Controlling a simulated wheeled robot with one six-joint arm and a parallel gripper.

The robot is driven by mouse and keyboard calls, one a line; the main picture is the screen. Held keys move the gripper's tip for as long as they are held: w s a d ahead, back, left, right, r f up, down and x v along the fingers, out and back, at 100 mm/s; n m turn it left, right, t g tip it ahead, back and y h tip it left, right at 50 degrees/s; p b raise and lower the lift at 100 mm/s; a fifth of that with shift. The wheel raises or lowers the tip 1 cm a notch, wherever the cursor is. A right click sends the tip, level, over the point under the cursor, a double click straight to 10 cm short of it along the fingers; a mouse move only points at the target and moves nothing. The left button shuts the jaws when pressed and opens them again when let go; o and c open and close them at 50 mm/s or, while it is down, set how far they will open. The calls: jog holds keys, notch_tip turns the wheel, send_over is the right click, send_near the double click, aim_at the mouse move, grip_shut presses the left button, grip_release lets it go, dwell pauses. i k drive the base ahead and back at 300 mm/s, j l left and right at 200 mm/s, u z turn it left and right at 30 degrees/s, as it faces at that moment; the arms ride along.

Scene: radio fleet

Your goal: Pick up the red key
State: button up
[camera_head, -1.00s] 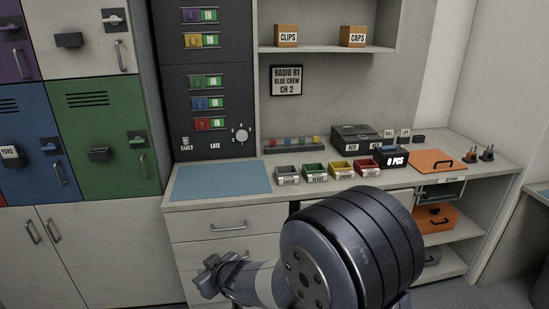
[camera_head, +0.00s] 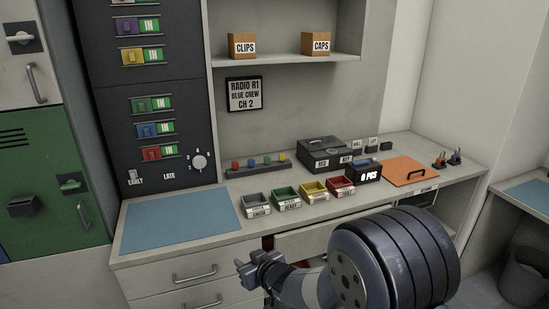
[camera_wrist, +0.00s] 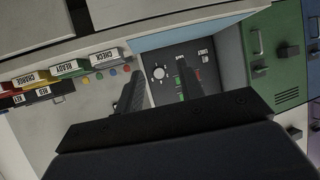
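I cannot make out a red key for certain in either view. A black box (camera_head: 320,146) on the counter carries white labels that seem to read RED and KEY; its lid is down. It also shows, partly, at the left of the wrist view (camera_wrist: 45,95). My gripper (camera_head: 246,268) is in front of the counter, low, near the drawers and well apart from the box. In the wrist view my gripper (camera_wrist: 160,68) has its two dark fingers apart with nothing between them.
Grey, green, yellow and red labelled bins (camera_head: 314,191) line the counter front. A blue mat (camera_head: 180,223) lies left, an orange panel with a black handle (camera_head: 411,171) right. A black board with coloured tags (camera_head: 152,104) stands behind. Drawers (camera_head: 190,274) are below.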

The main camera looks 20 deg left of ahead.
aim_at(235, 166)
jog(key=i+j+z, duration=0.1)
jog(key=i+j, duration=0.3)
jog(key=j, duration=0.25)
jog(key=i+j+z, duration=0.25)
jog(key=i+j, duration=0.15)
jog(key=j, duration=0.3)
jog(key=i+j, duration=0.2)
jog(key=j, duration=0.15)
jog(key=i+j+z, duration=0.15)
jog(key=j, duration=0.25)
